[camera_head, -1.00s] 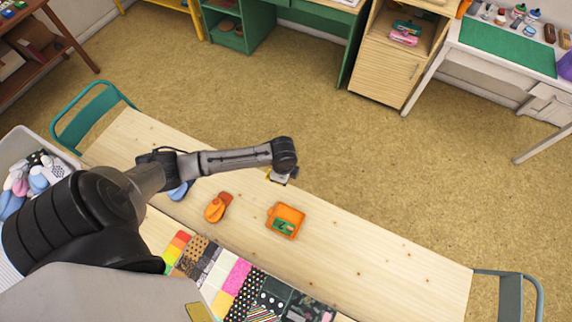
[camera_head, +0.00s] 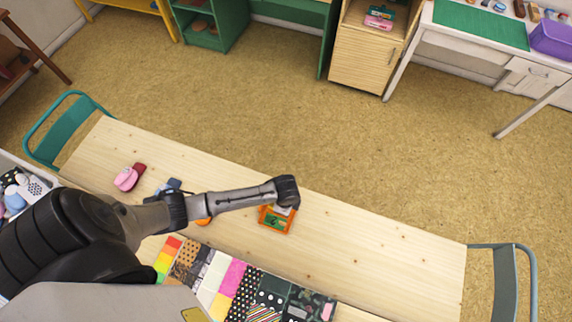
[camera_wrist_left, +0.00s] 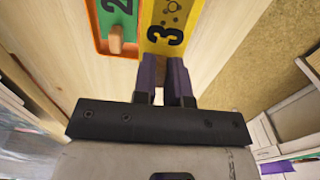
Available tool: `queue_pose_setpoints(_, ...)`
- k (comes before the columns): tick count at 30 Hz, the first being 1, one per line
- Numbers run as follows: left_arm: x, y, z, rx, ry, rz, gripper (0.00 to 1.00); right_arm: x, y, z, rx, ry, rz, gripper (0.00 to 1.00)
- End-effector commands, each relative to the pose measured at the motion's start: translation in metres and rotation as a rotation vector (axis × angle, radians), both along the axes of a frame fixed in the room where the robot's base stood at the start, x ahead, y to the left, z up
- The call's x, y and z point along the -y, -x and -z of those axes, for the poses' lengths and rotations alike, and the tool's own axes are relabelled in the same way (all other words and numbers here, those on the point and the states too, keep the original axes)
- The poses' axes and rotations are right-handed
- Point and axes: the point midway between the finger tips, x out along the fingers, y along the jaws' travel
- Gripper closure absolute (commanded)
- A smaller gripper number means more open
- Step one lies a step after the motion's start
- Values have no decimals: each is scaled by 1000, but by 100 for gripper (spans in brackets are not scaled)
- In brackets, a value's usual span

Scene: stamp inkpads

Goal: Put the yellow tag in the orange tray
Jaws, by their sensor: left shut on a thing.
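My left gripper (camera_head: 284,208) is at the orange tray (camera_head: 263,220) on the wooden table, partly covering the tray's far side. In the left wrist view its purple fingers (camera_wrist_left: 165,78) are shut on the yellow tag (camera_wrist_left: 168,22), which bears a black 3 and small hexagon marks. The tag lies beside the tray's edge (camera_wrist_left: 97,35) in that view; its height above the tray cannot be told. A green tag (camera_head: 275,222) lies in the tray; its 2 and a wooden peg show in the left wrist view (camera_wrist_left: 118,14). My right gripper is not in view.
A pink inkpad (camera_head: 127,178) lies at the table's left. Blue and orange inkpads are mostly hidden by my arm. A patchwork of patterned swatches (camera_head: 235,276) lies along the near edge. The table's right side (camera_head: 390,250) is clear.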

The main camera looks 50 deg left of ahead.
Motion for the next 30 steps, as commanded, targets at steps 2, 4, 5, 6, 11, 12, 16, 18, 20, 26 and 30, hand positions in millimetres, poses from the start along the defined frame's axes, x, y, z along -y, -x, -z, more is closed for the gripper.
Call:
queue_pose_setpoints(2, 2, 0, 3, -1, 0, 0, 100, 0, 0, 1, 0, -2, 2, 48)
queue_pose_setpoints(4, 2, 0, 11, 0, 1, -1, 100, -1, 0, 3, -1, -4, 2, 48)
queue_pose_setpoints(5, 2, 1, 16, -2, 1, -1, 100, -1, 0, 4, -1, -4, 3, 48)
queue_pose_setpoints(6, 2, 1, 21, -2, 1, 0, 100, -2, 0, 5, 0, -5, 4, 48)
queue_pose_setpoints(11, 2, 0, 37, -1, 0, -1, 100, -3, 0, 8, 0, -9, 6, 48)
queue_pose_setpoints(12, 2, 0, 39, 0, 1, 0, 100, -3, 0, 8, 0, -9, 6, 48)
queue_pose_setpoints(16, 1, 0, 41, 1, 0, 1, 100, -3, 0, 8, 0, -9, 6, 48)
queue_pose_setpoints(18, 1, 0, 40, 1, 0, 1, 100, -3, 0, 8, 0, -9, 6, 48)
queue_pose_setpoints(20, 1, 0, 40, 1, 0, 1, 100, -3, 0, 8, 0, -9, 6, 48)
queue_pose_setpoints(26, 1, 0, 44, 0, 0, 0, 100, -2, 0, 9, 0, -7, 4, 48)
queue_pose_setpoints(30, 1, 0, 43, 0, 1, 0, 77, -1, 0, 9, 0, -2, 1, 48)
